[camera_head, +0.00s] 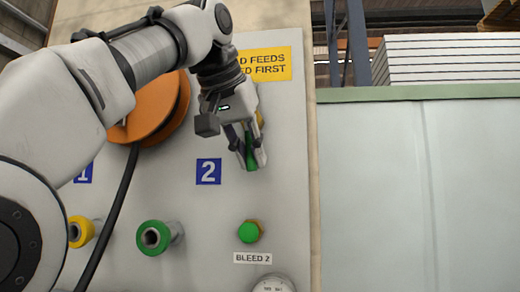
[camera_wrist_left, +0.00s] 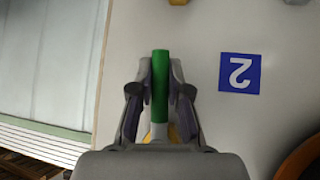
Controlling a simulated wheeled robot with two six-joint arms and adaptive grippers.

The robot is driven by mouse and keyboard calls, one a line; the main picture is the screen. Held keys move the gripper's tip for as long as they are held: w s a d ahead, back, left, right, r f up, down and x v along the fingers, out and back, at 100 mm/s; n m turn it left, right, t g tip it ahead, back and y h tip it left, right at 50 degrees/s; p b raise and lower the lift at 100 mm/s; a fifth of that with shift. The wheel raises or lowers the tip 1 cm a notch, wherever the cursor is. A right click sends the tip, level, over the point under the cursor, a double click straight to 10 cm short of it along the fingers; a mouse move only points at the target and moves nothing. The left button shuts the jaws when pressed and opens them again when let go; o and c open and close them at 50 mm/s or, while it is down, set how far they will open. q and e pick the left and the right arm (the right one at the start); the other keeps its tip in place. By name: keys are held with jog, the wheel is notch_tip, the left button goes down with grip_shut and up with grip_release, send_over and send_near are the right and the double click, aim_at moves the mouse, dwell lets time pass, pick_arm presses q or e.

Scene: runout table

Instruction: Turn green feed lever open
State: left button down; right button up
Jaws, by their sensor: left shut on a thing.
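The green feed lever (camera_head: 250,155) is on the upright panel, right of the blue "2" label (camera_head: 208,171). My left gripper (camera_head: 251,160) is shut on the lever, with one finger on each side. In the left wrist view the green lever (camera_wrist_left: 160,85) stands between the two fingertips (camera_wrist_left: 160,90), and its end sticks out past them. A bit of yellow shows at its base, mostly hidden by the gripper. In the head view the lever points down the panel. My right gripper is not in view.
A green-ringed port (camera_head: 154,238) and a yellow one (camera_head: 80,232) stick out low on the panel. A green bleed knob (camera_head: 249,232) sits below the lever, above a gauge (camera_head: 272,284). An orange reel (camera_head: 158,108) with a black hose is behind my arm.

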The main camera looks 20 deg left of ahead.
pick_arm(q)
jog(key=shift+s+a+r+y, duration=0.1)
jog(key=shift+a+r+y, duration=0.2)
dwell(0.4)
jog(key=c, duration=1.2)
grip_release()
jog(key=shift+o, duration=0.4)
jog(key=shift+w+a+f, duration=0.1)
jog(key=shift+w+f, duration=0.1)
jog(key=shift+f, duration=0.1)
